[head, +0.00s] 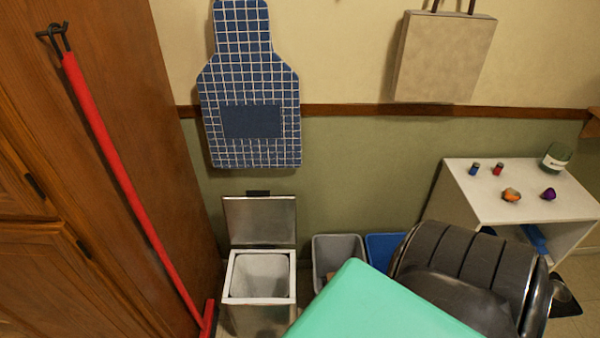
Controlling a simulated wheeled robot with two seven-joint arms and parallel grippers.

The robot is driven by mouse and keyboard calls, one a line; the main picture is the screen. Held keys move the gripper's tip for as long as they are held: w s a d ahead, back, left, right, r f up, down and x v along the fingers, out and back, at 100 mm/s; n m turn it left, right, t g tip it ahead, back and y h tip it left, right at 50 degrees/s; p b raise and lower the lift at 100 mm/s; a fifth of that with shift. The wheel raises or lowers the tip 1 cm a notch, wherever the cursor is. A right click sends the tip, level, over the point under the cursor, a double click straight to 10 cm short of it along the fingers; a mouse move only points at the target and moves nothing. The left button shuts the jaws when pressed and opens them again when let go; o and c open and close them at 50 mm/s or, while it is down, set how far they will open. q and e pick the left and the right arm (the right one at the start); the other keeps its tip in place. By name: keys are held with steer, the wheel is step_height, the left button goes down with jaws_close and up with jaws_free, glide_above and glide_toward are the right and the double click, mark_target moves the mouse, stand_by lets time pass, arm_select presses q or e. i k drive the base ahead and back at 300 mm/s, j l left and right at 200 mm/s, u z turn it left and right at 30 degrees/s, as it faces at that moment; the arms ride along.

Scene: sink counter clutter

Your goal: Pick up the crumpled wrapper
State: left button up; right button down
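No thing in the head view is clearly the crumpled wrapper. Two small lumpy things lie on the white table (472,203) at the right: an orange one (511,195) and a purple one (549,194). Either could be crumpled, but they are too small to tell. Neither of my grippers shows in the head view.
Two small jars, one blue (474,169) and one red (498,169), and a green-and-white container (556,157) share the table. An open bin (233,277), a grey bin (338,241) and a blue bin (384,243) stand by the wall. A black padded seat (470,258) stands before the table.

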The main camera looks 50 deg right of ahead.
mark_target(549, 193)
steer(key=z, duration=3.25)
steer(key=i+l+u, duration=0.2)
steer(key=i+l, duration=0.4)
steer(key=i, duration=0.15)
